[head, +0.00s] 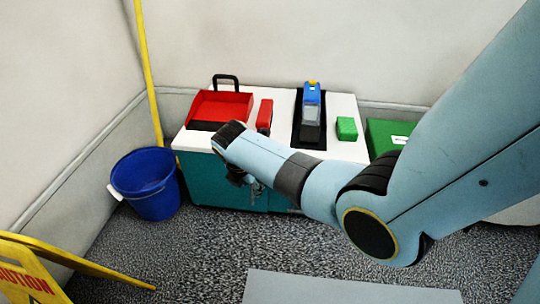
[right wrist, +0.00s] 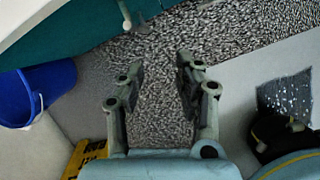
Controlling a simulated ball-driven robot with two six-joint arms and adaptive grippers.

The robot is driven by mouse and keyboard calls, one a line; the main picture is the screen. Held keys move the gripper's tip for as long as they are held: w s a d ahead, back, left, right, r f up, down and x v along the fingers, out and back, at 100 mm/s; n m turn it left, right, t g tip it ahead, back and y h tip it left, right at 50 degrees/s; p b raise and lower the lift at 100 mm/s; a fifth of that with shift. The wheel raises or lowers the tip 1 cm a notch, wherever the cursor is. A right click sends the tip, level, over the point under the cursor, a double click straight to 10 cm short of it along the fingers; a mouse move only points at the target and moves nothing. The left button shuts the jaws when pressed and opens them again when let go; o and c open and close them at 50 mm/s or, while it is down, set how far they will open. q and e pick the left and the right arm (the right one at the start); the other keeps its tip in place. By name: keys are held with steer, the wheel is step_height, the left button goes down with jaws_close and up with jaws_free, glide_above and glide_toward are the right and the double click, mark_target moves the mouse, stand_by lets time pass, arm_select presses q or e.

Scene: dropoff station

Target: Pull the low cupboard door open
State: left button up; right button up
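The low cupboard (head: 205,182) is teal with a white top and stands against the back wall in the head view. Its door looks shut, though my right arm covers much of the front. My right gripper (head: 243,180) hangs in front of the cupboard, partly hidden under my wrist. In the right wrist view my right gripper (right wrist: 160,72) is open, with only speckled carpet between its fingers. The teal front (right wrist: 85,32) lies at the upper left there, apart from the fingers. A small pale bar (right wrist: 125,14), probably the door handle, stands off it. My left gripper is not in view.
A blue bucket (head: 147,190) stands left of the cupboard by a yellow pole (head: 148,70). A yellow caution sign (head: 30,275) is at the lower left. A red dustpan-like tray (head: 222,106) and other items sit on top.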

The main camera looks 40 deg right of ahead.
arm_select(q)
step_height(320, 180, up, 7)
steer(key=p, duration=0.4)
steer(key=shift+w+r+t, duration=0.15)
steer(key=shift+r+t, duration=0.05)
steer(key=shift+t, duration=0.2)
arm_select(e)
steer(key=s+f+m, duration=0.2)
steer(key=s+m, duration=0.2)
steer(key=s, duration=0.4)
steer(key=shift+a+y, duration=0.4)
steer(key=shift+s, duration=0.1)
